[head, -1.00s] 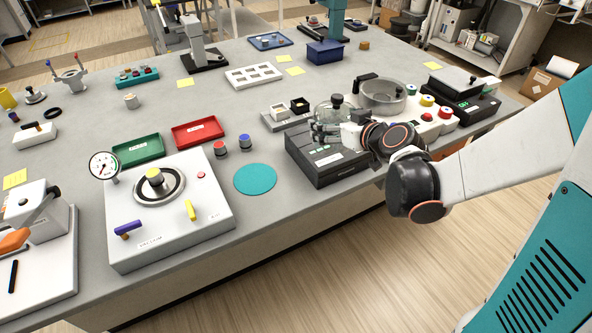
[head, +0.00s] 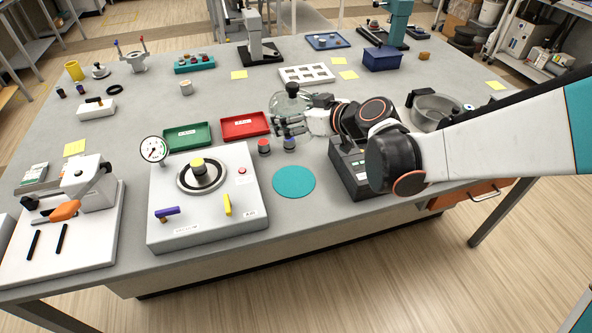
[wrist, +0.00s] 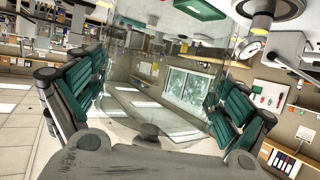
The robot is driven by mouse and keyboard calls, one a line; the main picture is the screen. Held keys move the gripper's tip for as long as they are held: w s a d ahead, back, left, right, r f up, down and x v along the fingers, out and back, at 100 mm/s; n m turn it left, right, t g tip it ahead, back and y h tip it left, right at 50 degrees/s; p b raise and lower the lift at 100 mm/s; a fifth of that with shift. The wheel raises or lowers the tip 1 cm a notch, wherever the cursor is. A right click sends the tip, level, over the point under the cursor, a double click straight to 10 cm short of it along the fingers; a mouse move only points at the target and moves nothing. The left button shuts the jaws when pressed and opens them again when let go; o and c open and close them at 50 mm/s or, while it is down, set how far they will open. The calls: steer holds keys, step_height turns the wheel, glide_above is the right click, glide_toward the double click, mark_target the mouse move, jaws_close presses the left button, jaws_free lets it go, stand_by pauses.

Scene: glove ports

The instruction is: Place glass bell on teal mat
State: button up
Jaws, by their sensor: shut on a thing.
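The clear glass bell (head: 291,106), with a dark knob on top, is held upright in my gripper (head: 290,127). In the wrist view the glass bell (wrist: 165,85) fills the space between the two teal-padded fingers, and my gripper (wrist: 150,100) is shut on it. The round teal mat (head: 294,182) lies flat and bare near the table's front edge. My gripper and the bell are behind the mat in the head view, above the table; their exact height is hard to tell.
Red-topped (head: 264,147) and blue-topped (head: 289,144) small pieces stand behind the mat. A white panel with a gauge (head: 205,195) is to its left. A dark device (head: 350,168) is to its right, partly hidden by my arm. Red (head: 245,126) and green (head: 187,137) trays lie behind the panel.

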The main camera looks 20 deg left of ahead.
step_height(320, 180, down, 19)
steer(key=b, duration=0.5)
steer(key=shift+b, duration=0.4)
steer(key=shift+f, duration=0.1)
steer(key=o, duration=1.2)
steer(key=shift+d+r, duration=0.2)
steer(key=shift+r, duration=0.1)
steer(key=p+v, duration=0.2)
steer(key=v, duration=0.9)
steer(key=shift+s+d, duration=0.15)
steer(key=shift+d, duration=0.1)
